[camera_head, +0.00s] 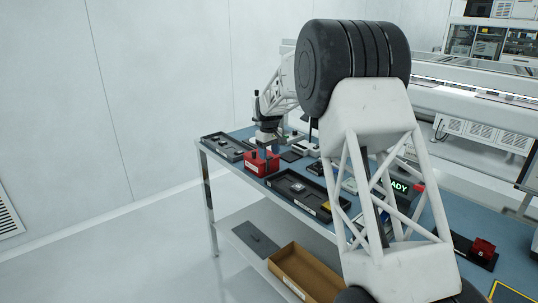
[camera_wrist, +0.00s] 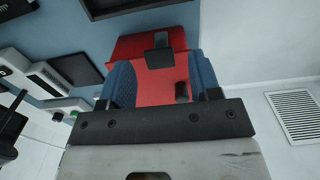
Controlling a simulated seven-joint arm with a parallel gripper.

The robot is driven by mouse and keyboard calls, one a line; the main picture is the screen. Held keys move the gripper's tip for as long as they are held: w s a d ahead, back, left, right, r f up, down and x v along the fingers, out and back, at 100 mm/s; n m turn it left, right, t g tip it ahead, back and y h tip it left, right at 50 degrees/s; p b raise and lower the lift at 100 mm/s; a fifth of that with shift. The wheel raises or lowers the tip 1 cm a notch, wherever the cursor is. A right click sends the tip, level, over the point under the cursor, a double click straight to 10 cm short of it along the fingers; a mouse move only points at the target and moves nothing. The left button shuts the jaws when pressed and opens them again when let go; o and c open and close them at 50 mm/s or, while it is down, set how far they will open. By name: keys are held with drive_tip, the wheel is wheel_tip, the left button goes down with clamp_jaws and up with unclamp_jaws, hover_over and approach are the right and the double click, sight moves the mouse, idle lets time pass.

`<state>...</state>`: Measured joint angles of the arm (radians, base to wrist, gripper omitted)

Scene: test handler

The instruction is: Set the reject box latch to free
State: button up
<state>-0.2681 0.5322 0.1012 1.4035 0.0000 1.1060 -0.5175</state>
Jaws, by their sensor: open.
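The red reject box (camera_head: 262,163) stands on the blue bench near its left end. In the wrist view the red box (camera_wrist: 142,92) fills the space between my fingers. A dark upright tab (camera_wrist: 158,58) and a small dark peg (camera_wrist: 181,91) show on it; I cannot tell for certain which is the latch, or its setting. My gripper (camera_wrist: 161,68) is open, its two blue-padded fingers on either side of the box's red surface. I cannot tell whether they touch it. In the head view my gripper is over the box, its fingertips hard to make out.
A black tray (camera_head: 222,149) lies left of the box, and another black tray (camera_head: 277,182) with small parts lies in front. A green-lettered display (camera_head: 400,186) is partly hidden by my arm. A cardboard box (camera_head: 284,268) sits on the lower shelf. A red part (camera_head: 484,247) is at right.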

drive_tip(key=shift+f, duration=0.4)
drive_tip(key=c, duration=0.9)
